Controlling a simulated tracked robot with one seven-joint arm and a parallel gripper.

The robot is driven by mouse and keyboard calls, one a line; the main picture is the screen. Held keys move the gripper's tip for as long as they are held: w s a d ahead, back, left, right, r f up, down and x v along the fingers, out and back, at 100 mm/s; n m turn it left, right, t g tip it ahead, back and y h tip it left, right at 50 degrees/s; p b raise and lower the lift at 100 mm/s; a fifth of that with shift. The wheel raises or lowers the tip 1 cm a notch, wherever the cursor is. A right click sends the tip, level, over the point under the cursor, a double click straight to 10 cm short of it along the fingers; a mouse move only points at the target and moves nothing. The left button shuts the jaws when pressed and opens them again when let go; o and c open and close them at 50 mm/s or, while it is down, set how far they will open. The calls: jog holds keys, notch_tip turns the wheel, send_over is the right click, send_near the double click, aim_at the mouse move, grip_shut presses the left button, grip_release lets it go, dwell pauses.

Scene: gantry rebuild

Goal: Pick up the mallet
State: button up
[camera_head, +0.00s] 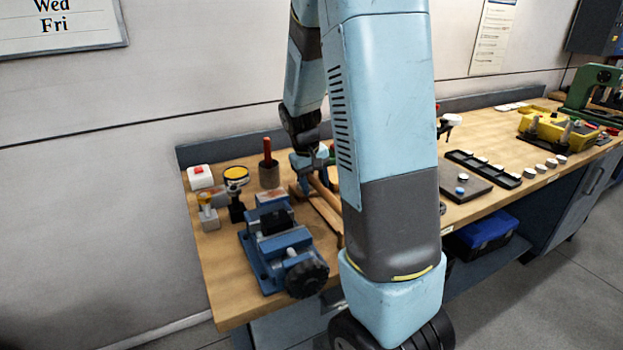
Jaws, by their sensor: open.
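My gripper (314,172) is open and low over the wooden bench, behind the blue vise. A long, light wooden piece (325,192) lies just below and between its fingers, and it looks like the mallet's handle. I cannot tell whether the fingers touch it. My own arm hides its right end. A brown upright cylinder with a red handle or stick (268,172) stands left of the gripper, apart from it. I cannot tell whether this is a mallet or a tool in a cup.
The blue vise (278,250) stands at the front of the bench. A red-topped white box (200,178) and a yellow-topped item (236,175) are at left. A dark tray (484,168), a yellow bin (545,127) and a green press (590,85) are at right.

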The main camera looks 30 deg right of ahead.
jog(key=shift+f, duration=0.25)
jog(key=shift+c, duration=0.3)
grip_shut()
